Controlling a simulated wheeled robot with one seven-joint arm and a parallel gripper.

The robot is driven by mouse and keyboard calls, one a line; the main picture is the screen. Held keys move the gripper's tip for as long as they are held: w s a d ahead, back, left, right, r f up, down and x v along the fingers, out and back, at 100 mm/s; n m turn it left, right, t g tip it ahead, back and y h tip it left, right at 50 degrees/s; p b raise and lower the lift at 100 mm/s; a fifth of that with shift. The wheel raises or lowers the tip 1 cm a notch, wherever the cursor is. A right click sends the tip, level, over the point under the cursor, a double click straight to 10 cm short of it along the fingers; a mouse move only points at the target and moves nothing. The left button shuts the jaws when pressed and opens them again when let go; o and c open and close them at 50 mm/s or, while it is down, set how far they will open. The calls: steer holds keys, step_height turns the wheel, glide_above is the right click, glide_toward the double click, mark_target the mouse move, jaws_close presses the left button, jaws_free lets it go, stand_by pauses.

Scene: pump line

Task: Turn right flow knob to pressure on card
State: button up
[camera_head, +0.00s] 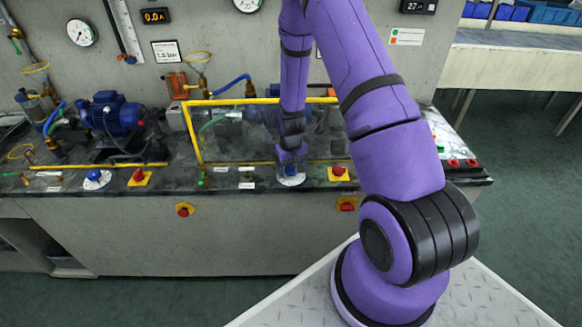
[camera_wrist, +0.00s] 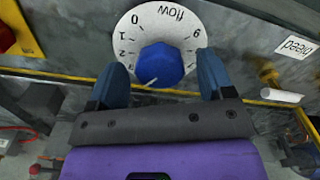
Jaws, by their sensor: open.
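The right flow knob is a blue knob (camera_wrist: 160,64) on a white numbered dial (camera_wrist: 137,22) marked "flow". A pale pointer mark shows on the knob's lower left side in the wrist view. My gripper (camera_wrist: 161,80) is open, with one blue finger on each side of the knob; I cannot tell whether they touch it. In the head view my gripper (camera_head: 291,158) is over the dial (camera_head: 291,181) on the bench front and mostly hides the knob. A card (camera_head: 166,51) on the back wall seems to read 1.5 bar. Its matching gauge is unclear.
A similar left knob (camera_head: 94,174) sits further left. Red stop buttons (camera_head: 139,175) (camera_head: 339,171) on yellow plates flank the right knob. A yellow-framed clear guard (camera_head: 240,150) stands behind it. Round gauges (camera_head: 82,33) (camera_head: 247,4) are on the wall; one is partly cut off.

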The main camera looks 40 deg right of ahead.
mark_target(291, 168)
steer(key=c, duration=0.9)
steer(key=shift+m, duration=0.8)
steer(key=o, duration=0.9)
step_height(291, 168, up, 11)
steer(key=shift+f, duration=0.1)
